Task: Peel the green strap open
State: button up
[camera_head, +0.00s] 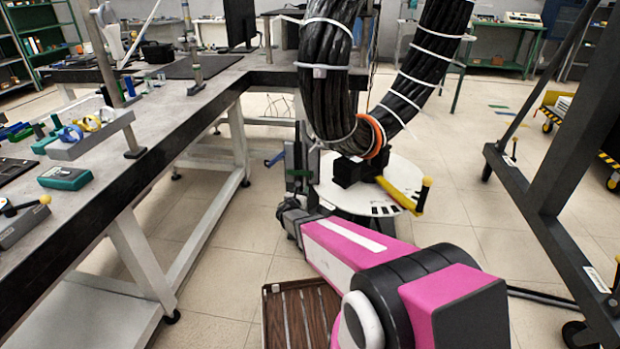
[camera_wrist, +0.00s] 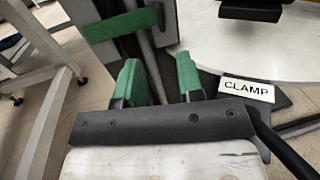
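The green strap (camera_wrist: 122,24) runs across a dark grey upright post at the upper left of the wrist view. In the head view, a small green patch (camera_head: 298,173) on the dark post may be the same strap, but it is too small to tell. My gripper (camera_wrist: 158,75) has two green-padded fingers. They stand apart with an empty gap between them, below and to the right of the strap. The fingers appear apart from the strap. In the head view my pink arm reaches toward the post, and the fingertips are hard to make out there.
A white round table (camera_head: 405,185) holds a black clamp block (camera_head: 348,171) and a yellow handle (camera_head: 402,192). A thick black cable coil (camera_head: 327,75) with white ties hangs above. A label reading CLAMP (camera_wrist: 246,89) lies right of my fingers. A workbench (camera_head: 150,125) stands left.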

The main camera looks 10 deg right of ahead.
aim_at(300, 175)
jog(key=x, duration=1)
jog(key=shift+w+d, duration=0.15)
jog(key=shift+w, duration=0.1)
grip_shut()
